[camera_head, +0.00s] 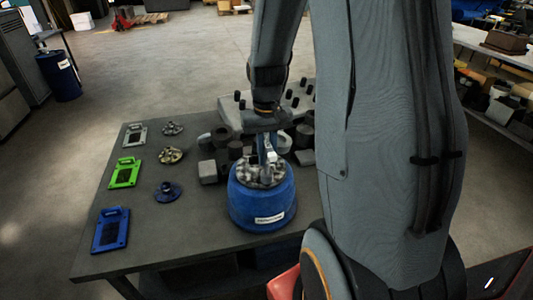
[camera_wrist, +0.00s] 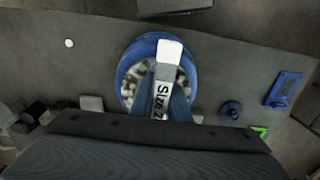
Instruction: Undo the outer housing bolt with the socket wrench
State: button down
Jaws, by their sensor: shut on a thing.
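My gripper (camera_head: 265,150) points down over a blue round drum-like container (camera_head: 262,208) on the grey table. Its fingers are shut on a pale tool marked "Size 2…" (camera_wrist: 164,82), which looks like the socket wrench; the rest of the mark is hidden. The tool also shows as a light piece at the fingertips in the head view (camera_head: 271,154). Grey-white metal pieces (camera_head: 250,175) fill the container's top, just below the tool. I cannot tell whether the tool touches them. I cannot make out the outer housing bolt.
Dark and grey blocks (camera_head: 222,152) stand behind and left of the container. On the table's left lie grey (camera_head: 135,134), green (camera_head: 125,173) and blue (camera_head: 110,230) plates, with small flanged parts (camera_head: 168,191) beside them. The table's (camera_head: 140,255) front left is clear.

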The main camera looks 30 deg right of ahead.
jog(key=n+p, duration=0.1)
jog(key=n, duration=0.1)
jog(key=shift+r+n+p, duration=0.15)
jog(key=shift+n+p, duration=0.15)
jog(key=shift+n, duration=0.1)
jog(key=n+p, duration=0.2)
jog(key=n, duration=0.2)
jog(key=shift+n, duration=0.4)
jog(key=n+p, duration=0.2)
jog(key=n, duration=0.2)
jog(key=shift+n, duration=0.4)
jog(key=n+p, duration=0.1)
jog(key=n, duration=1)
jog(key=shift+n, duration=0.4)
jog(key=n, duration=0.4)
jog(key=shift+n, duration=0.4)
jog(key=n, duration=0.4)
